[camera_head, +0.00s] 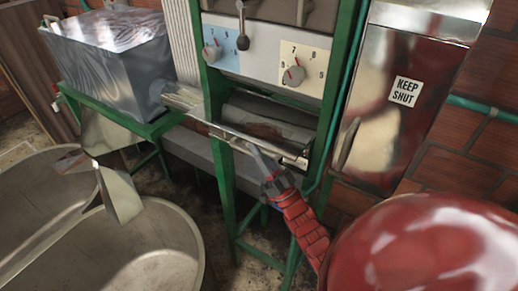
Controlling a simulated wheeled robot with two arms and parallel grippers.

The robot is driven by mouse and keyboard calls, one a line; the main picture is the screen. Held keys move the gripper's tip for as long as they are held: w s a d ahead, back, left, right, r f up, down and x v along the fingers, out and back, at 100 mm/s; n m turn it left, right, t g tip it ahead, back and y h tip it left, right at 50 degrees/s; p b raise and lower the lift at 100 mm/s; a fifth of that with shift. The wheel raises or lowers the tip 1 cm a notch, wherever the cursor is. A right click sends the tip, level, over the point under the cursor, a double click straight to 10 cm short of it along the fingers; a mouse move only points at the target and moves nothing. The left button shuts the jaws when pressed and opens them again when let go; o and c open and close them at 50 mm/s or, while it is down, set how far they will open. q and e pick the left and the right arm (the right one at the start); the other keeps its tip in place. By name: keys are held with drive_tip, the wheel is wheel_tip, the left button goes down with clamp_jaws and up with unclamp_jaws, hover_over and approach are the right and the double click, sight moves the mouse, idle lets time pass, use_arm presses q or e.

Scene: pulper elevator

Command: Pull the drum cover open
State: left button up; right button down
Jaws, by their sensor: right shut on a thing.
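The drum cover (285,152) shows as a long, narrow pale metal strip with a bar-like edge, slanting across the green machine frame below the dial panel. Above it, a grey cylindrical drum (265,118) is partly visible, with a brownish patch. My right gripper (254,152) reaches up from the lower right on a red arm. Its jaws are shut on the cover's front edge, near the middle. The jaws hide part of that edge. How far the cover stands open is hard to tell. My left gripper is not in view.
Green posts (218,150) flank the drum. Dials (293,75) sit above it. A metal cabinet marked KEEP SHUT (405,92) stands on the right. A covered metal bin (110,50) is at upper left, with large round metal vats (150,245) below.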

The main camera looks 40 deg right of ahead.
drive_tip(key=shift+r, duration=0.1)
drive_tip(key=shift+s+a+r+m+h+p, duration=0.1)
drive_tip(key=shift+r+m+h+p, duration=0.15)
drive_tip(key=shift+m+h, duration=0.5)
drive_tip(key=shift+a+r+m+h+p, duration=0.1)
drive_tip(key=shift+r+m+h, duration=0.15)
drive_tip(key=shift+m+h, duration=0.55)
drive_tip(key=shift+s+a+r+m+h+p, duration=0.1)
drive_tip(key=shift+r+m+h+p, duration=0.15)
drive_tip(key=shift+m+h, duration=0.5)
drive_tip(key=shift+w, duration=0.1)
drive_tip(key=c, duration=0.8)
unclamp_jaws()
drive_tip(key=shift+c, duration=0.2)
drive_tip(key=shift+f, duration=0.1)
